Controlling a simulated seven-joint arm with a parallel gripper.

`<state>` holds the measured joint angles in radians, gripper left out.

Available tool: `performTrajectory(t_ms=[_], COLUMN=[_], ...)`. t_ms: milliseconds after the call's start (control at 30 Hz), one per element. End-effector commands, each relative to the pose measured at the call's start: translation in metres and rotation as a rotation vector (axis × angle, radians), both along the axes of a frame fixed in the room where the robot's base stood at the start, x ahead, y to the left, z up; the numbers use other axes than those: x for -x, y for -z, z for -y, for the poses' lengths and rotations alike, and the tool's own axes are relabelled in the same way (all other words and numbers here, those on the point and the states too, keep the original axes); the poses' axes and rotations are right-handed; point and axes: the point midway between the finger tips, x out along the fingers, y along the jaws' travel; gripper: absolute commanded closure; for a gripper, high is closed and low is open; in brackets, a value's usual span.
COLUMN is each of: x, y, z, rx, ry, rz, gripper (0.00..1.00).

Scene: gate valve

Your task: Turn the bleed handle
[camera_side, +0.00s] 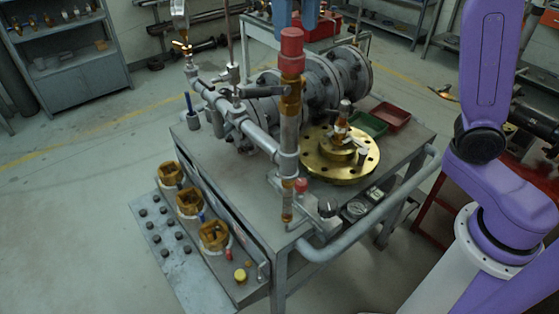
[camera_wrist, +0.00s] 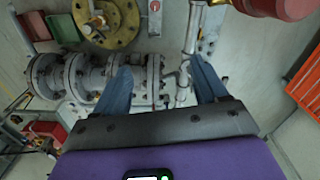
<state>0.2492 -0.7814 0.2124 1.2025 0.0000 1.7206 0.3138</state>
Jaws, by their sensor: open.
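My gripper (camera_side: 296,14) shows at the top edge of the side view with two blue fingers pointing down, apart and empty. In the wrist view my gripper (camera_wrist: 162,88) is spread above the grey pipework (camera_wrist: 184,70). An upright post with a red cap (camera_side: 291,42) stands at the bench's middle, with a dark grey lever (camera_side: 263,91) beside it. A small brass valve (camera_side: 342,124) sits on a round brass flange (camera_side: 352,168); the flange also shows in the wrist view (camera_wrist: 122,36). I cannot tell which handle is the bleed handle.
The grey bench (camera_side: 238,178) carries a large flanged pipe (camera_side: 318,78). Green (camera_side: 368,124) and red (camera_side: 391,116) trays lie behind the flange. A rail (camera_side: 350,232) runs along the bench's edge. The red cap (camera_wrist: 278,6) looms close at the wrist view's top right.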

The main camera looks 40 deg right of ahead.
Motion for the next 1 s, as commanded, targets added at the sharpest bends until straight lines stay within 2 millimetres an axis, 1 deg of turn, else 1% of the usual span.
performTrajectory(t_ms=[33, 200, 533, 567, 800, 967, 1000], x=[-0.010, -0.035, -0.069, -0.071, -0.068, -0.068, -0.068], y=[0.002, 0.008, 0.018, 0.019, 0.045, 0.071, 0.081], z=[0.001, 0.006, 0.016, 0.017, 0.017, 0.017, 0.018], rx=[0.001, 0.002, 0.003, 0.003, 0.003, 0.005, 0.006], ry=[0.029, 0.106, 0.219, 0.226, 0.219, 0.218, 0.220], rz=[-0.002, -0.004, -0.007, -0.007, -0.008, -0.010, -0.011], gripper=[0.28, 0.28, 0.28, 0.28, 0.28, 0.28, 0.28])
